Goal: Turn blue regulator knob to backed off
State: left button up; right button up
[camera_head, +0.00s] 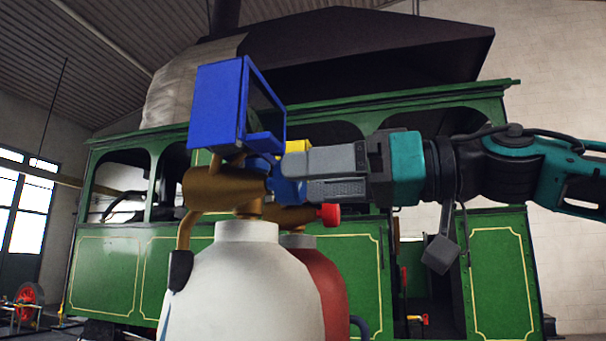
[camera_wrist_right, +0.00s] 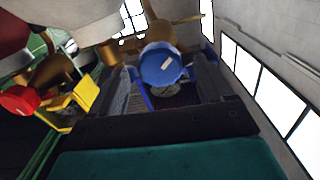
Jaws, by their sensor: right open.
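The blue regulator knob (camera_wrist_right: 160,65) is round with a small pale mark on its face. The brass regulator body (camera_head: 215,186) sits atop the white cylinder (camera_head: 246,285), below a blue box-shaped gauge housing (camera_head: 216,105). My left gripper is in neither view.
A red cylinder (camera_head: 329,280) stands behind the white one. Its red knob (camera_head: 328,214) and a yellow housing (camera_wrist_right: 86,92) are close beside my right gripper. A green tram (camera_head: 110,265) fills the background. A hose hangs from the brass regulator.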

jog(key=shift+x, duration=1)
jog(key=c, duration=1)
